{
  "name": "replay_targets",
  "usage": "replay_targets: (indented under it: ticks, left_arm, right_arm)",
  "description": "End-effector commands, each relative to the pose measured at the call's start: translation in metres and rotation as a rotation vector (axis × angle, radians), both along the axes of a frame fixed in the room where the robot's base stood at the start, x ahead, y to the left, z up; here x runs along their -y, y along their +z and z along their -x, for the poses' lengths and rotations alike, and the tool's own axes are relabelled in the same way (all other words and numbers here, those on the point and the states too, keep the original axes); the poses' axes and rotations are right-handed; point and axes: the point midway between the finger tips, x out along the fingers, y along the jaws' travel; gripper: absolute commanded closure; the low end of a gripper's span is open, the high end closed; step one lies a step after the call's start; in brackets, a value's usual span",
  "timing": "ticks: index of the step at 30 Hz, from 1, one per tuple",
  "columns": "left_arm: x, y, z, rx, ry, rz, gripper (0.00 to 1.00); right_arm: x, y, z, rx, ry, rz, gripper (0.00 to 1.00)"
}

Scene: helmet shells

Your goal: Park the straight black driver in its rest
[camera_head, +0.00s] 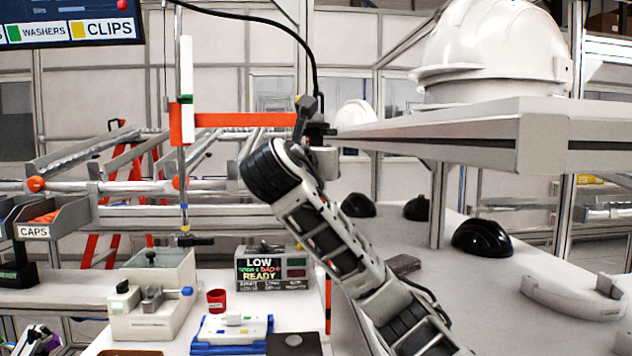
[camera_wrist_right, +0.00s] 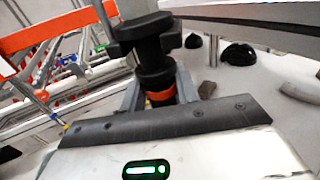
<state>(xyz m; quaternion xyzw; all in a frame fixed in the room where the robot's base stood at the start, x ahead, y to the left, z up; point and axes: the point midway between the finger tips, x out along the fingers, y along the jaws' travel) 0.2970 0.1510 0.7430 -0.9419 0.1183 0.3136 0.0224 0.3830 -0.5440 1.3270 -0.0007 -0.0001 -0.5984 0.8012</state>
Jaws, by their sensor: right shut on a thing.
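My right arm reaches up from the bottom right in the head view. Its gripper (camera_head: 316,150) is by the right end of the orange bar (camera_head: 245,120), partly hidden by my wrist. The straight black driver (camera_wrist_right: 152,50) stands between the fingers of my right gripper (camera_wrist_right: 158,92) in the right wrist view, with an orange ring low on its body. The gripper is shut on it. In the head view the driver's dark top (camera_head: 305,112) shows beside the bar, below a black cable. I cannot make out the driver's rest with certainty.
A grey shelf (camera_head: 450,125) with a white helmet shell (camera_head: 495,50) juts in at the right. Several black shells (camera_head: 482,238) lie on the bench below. A white fixture (camera_head: 152,290), a red cup (camera_head: 216,300) and a status box (camera_head: 272,268) stand at lower left.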

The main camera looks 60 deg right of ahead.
Motion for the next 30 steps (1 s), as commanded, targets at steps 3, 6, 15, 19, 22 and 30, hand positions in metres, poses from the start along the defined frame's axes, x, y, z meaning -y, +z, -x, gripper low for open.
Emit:
replay_targets:
  ticks: [3,6,15,19,22,30]
  left_arm:
    - [0.0006,0.0008,0.0,0.0,0.0,0.001,0.81]
    - [0.0007,0.0024,0.0,-0.002,0.0,0.001,0.81]
    - [0.0009,0.0005,0.0,-0.003,-0.002,0.0,0.81]
    - [0.001,0.0005,0.0,-0.003,-0.002,0.0,0.81]
    - [0.001,0.0004,0.0,-0.003,-0.002,0.0,0.81]
    - [0.001,0.0006,0.0,-0.003,-0.001,0.001,0.81]
  right_arm:
    - [-0.0002,0.0009,0.0,-0.001,0.0,0.0,1.0]
    - [-0.0006,0.0006,-0.0001,-0.003,0.0,0.0,1.0]
    - [-0.0007,-0.0008,-0.0001,0.0,0.0,-0.001,0.44]
    - [-0.0007,-0.0007,-0.0001,0.0,0.0,-0.001,0.44]
    - [-0.0007,-0.0022,-0.0006,-0.004,0.001,-0.004,0.19]
    - [-0.0007,-0.0012,-0.0002,-0.002,0.0,-0.002,0.09]
